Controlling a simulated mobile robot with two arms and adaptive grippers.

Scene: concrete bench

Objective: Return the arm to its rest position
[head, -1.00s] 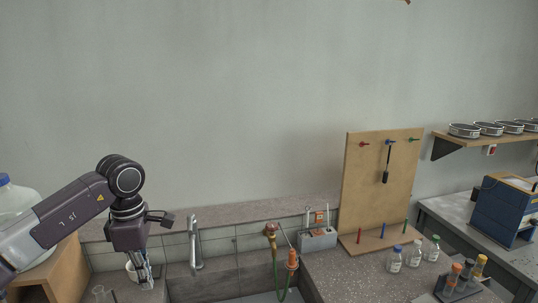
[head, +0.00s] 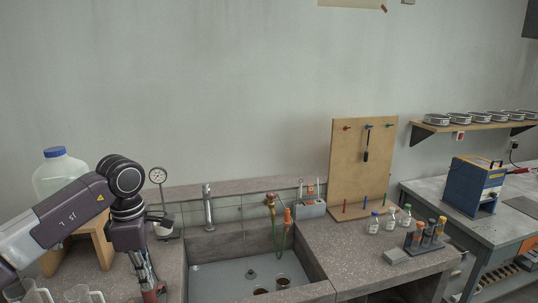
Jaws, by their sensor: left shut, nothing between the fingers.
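My left arm comes in from the left edge, dark purple and grey, with its wrist bent so the hand points down. My left gripper (head: 150,290) is low in the head view, over or beside the bench left of the sink, with its fingers together and nothing seen held. A reddish patch shows at the fingertips, and I cannot tell what it is. My right arm and gripper are out of view.
A sink (head: 210,277) with a tap (head: 208,207) lies right of my gripper. A pegboard (head: 350,160) and bottles (head: 390,220) stand further right.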

